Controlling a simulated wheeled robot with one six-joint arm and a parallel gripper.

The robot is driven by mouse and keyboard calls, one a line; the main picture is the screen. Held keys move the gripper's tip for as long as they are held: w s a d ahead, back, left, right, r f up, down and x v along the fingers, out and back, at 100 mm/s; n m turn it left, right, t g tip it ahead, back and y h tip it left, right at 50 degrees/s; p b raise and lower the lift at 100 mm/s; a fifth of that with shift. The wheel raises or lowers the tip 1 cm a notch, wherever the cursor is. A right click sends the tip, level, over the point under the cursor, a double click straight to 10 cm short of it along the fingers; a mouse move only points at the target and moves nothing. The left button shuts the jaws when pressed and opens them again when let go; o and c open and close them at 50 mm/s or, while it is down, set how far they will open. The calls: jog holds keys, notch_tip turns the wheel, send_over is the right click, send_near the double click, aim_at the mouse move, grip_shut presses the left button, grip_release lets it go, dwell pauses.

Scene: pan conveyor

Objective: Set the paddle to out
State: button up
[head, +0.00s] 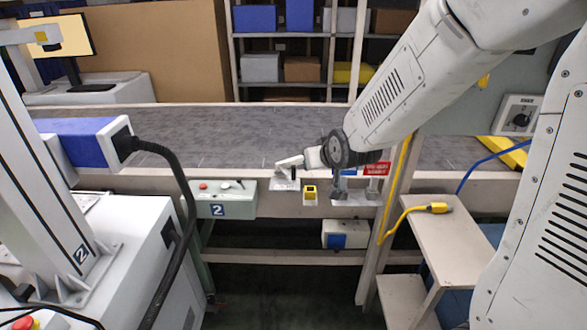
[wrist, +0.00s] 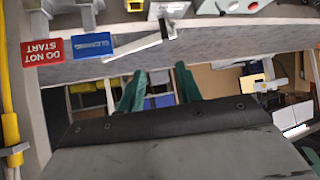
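The paddle (head: 290,162) looks like a pale lever above a small light plate (head: 284,185) on the conveyor's front rail. In the wrist view the paddle (wrist: 140,46) is a pale bar slanting away from its plate. My gripper (wrist: 159,72) shows two dark green fingers, apart, with nothing seen between them. The paddle bar lies just beyond the fingertips in the wrist view, and I see no clear contact. In the head view my wrist end is just right of the paddle, and the fingers cannot be made out. I cannot read any setting marks.
A red DO NOT START sign (wrist: 42,50) and a blue sign (wrist: 92,46) hang beside the paddle. A yellow box (head: 310,194) sits on the rail, and a control box (head: 222,198) is at left. A stepped stand (head: 447,230) and yellow cable are at right.

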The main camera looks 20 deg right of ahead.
aim_at(295, 169)
jog(key=w+a+f+t, duration=0.1)
jog(key=w+f+t, duration=0.7)
jog(key=f, duration=0.4)
jog(key=shift+w+a, duration=0.15)
jog(key=shift+w, duration=1.8)
jog(key=shift+w+a, duration=0.15)
jog(key=shift+w, duration=1.75)
grip_shut()
